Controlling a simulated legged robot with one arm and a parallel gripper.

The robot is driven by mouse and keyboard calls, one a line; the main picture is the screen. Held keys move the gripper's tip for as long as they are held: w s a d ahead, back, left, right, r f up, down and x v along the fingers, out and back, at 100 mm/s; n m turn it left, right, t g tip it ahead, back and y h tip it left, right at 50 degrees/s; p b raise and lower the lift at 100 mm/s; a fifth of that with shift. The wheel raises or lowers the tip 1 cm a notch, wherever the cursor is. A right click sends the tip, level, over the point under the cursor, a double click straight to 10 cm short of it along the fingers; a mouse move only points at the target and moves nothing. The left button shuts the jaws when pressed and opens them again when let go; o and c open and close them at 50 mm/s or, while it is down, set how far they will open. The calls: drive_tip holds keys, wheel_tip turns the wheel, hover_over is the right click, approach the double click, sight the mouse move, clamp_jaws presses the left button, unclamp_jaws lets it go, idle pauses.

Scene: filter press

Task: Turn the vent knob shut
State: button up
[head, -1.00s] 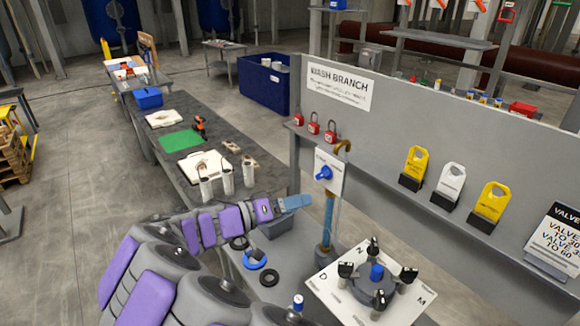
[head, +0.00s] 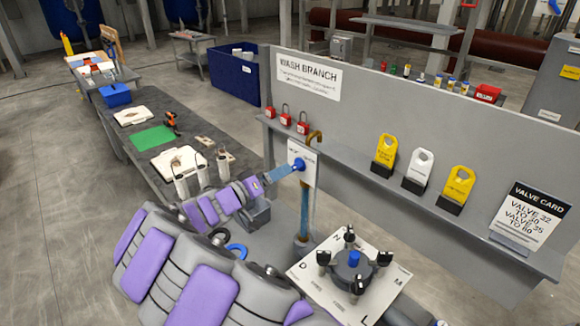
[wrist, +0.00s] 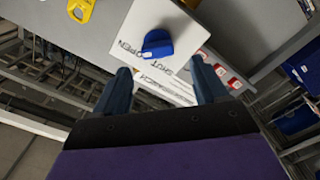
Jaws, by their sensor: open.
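The vent knob is the small blue knob (head: 298,164) on a white plate (head: 303,178) below the wash branch sign. In the wrist view the blue knob (wrist: 157,44) sits beyond the fingertips, centred between them, on the white plate (wrist: 145,20) with "OPEN" and "SHUT" printed on it. My gripper (wrist: 162,82) is open and empty, its two dark blue fingers spread on either side below the knob. In the head view my gripper (head: 286,170) is close to the knob from the left; whether it touches is unclear there.
A curved brown pipe (head: 316,138) rises behind the plate. A valve board (head: 340,290) with black handles and a blue knob stands below right. Yellow and white tags (head: 419,168) stand on the shelf.

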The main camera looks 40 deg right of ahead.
sight(297, 166)
drive_tip(key=d, duration=0.5)
drive_tip(key=shift+w+d, duration=0.3)
drive_tip(key=shift+w, duration=0.1)
drive_tip(key=shift+s+a, duration=0.1)
drive_tip(key=c, duration=1.1)
drive_tip(key=shift+o, duration=0.2)
